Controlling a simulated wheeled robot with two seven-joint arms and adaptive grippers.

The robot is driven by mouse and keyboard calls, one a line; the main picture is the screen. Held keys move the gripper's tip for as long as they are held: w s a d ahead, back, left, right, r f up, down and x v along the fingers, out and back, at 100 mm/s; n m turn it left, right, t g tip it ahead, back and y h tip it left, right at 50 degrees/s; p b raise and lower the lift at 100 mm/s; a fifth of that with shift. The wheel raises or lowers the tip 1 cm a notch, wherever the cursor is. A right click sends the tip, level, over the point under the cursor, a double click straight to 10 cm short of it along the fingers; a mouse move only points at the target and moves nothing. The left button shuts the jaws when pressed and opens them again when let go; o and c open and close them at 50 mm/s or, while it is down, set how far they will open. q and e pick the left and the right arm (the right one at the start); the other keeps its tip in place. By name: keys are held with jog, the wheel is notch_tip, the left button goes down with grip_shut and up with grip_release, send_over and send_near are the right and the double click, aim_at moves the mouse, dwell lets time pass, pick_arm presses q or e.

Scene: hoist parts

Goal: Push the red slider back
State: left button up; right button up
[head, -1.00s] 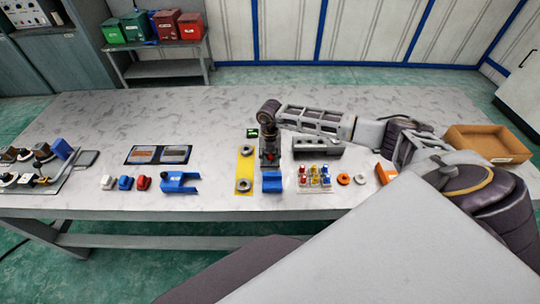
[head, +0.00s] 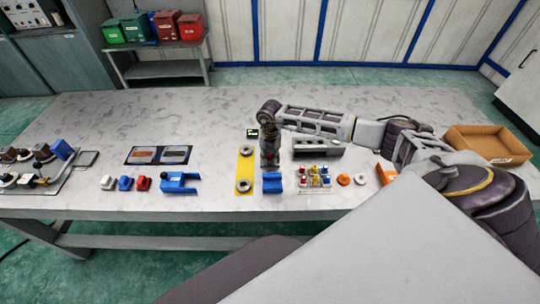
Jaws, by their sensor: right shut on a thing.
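My right gripper (head: 269,159) points down at the front middle of the table, just behind a blue block (head: 272,183) and right of a yellow plate. It is shut, with the red slider at its fingertips, which hide nearly all of it. The parts around the slider are dark and too small to make out. My left gripper is not in view.
The yellow plate (head: 245,172) with metal rings is close on the left. A grey block with holes (head: 318,148) and a tray of small coloured parts (head: 314,178) are close on the right. An open brown box (head: 487,145) stands far right. The table's back middle is clear.

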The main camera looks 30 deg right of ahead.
jog(key=shift+w+d, duration=0.25)
jog(key=shift+w, duration=0.1)
dwell(1.1)
jog(key=o, duration=0.8)
jog(key=shift+c, duration=0.2)
jog(key=shift+r, duration=0.1)
jog(key=shift+r+p, duration=2.1)
jog(key=shift+r, duration=1.3)
